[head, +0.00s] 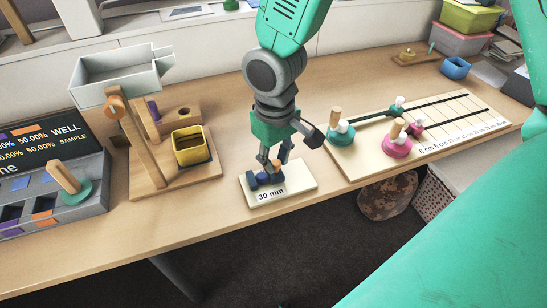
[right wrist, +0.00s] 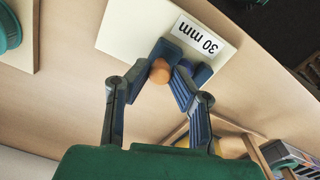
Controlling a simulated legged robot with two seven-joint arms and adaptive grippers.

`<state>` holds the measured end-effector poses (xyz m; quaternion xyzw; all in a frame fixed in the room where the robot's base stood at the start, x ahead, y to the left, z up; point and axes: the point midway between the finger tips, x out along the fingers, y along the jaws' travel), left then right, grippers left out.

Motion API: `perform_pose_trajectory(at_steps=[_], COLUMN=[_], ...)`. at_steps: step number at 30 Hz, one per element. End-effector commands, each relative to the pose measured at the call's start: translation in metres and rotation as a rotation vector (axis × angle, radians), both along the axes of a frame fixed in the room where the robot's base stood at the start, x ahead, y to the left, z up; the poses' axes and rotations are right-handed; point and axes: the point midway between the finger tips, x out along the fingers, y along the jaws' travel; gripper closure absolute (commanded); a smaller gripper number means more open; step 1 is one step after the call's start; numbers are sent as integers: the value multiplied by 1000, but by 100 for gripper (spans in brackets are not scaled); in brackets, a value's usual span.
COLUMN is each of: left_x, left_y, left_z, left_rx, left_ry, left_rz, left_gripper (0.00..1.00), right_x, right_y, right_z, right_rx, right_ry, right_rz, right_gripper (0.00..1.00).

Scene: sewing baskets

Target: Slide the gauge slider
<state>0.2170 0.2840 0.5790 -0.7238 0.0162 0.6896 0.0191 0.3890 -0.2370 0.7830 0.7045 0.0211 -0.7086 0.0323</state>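The gauge is a cream board (head: 297,188) labelled "30 mm" near the table's front edge. It carries dark blue blocks (head: 261,180) and a slider with a small round orange knob (head: 275,164). The right wrist view shows the board (right wrist: 125,30), the orange knob (right wrist: 160,75) and a blue block (right wrist: 203,76). My right gripper (head: 274,162) reaches down over the gauge. In the right wrist view its two fingers (right wrist: 160,80) close in on both sides of the knob and appear to touch it. The fingers partly hide the slider. My left gripper is not visible.
A wooden stand with a grey tray (head: 118,82) and a yellow box (head: 190,148) stands left of the gauge. A grey organiser (head: 80,205) is farther left. A slotted board (head: 440,120) with green and pink knobbed pieces lies to the right. Bare table surrounds the gauge.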

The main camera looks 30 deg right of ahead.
Motion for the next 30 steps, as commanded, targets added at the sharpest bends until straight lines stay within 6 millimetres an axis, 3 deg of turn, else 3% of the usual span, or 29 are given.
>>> perform_pose_trajectory(at_steps=[4,11,19,20,21,30], left_x=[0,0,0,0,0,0], left_y=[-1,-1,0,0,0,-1], left_z=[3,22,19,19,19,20], left_rx=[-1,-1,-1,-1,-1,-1], left_ry=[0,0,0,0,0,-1], left_rz=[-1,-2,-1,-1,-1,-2], left_gripper=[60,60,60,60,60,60], right_x=[-1,-5,-6,-6,-6,-5], right_y=[3,-20,-23,-23,-24,-23], right_z=[1,2,-1,-1,-1,0], right_rx=[18,14,12,12,13,12], right_ry=[-4,-1,-2,-2,-2,-3], right_rz=[4,2,2,2,2,2], right_gripper=[100,100,100,71,61,61])
